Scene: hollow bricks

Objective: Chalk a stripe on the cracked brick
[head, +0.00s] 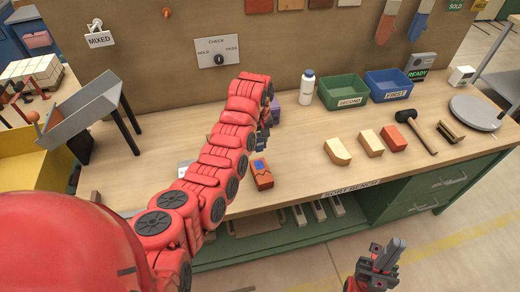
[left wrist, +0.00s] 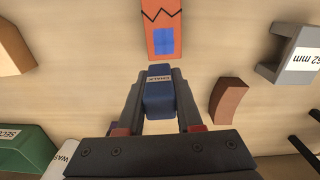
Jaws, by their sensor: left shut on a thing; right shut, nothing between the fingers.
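The cracked brick (head: 262,180) is orange and lies on the bench near its front edge. In the left wrist view the cracked brick (left wrist: 161,42) shows a dark zigzag crack and a blue patch on its top face. My left gripper (head: 262,146) is just behind the brick in the head view, partly hidden by my arm. In the left wrist view my left gripper (left wrist: 158,76) is shut on a blue block labelled CHALK (left wrist: 158,98). The chalk's front end appears close to the brick's near end; I cannot tell whether they touch. My right gripper (head: 386,256) is shut and empty, beyond the bench front.
Several loose bricks (head: 370,142), a mallet (head: 415,130) and a round grey plate (head: 475,112) lie to the right. Green (head: 343,92) and blue (head: 389,85) bins and a white bottle (head: 307,90) stand behind. A curved brown piece (left wrist: 228,98) lies beside the chalk.

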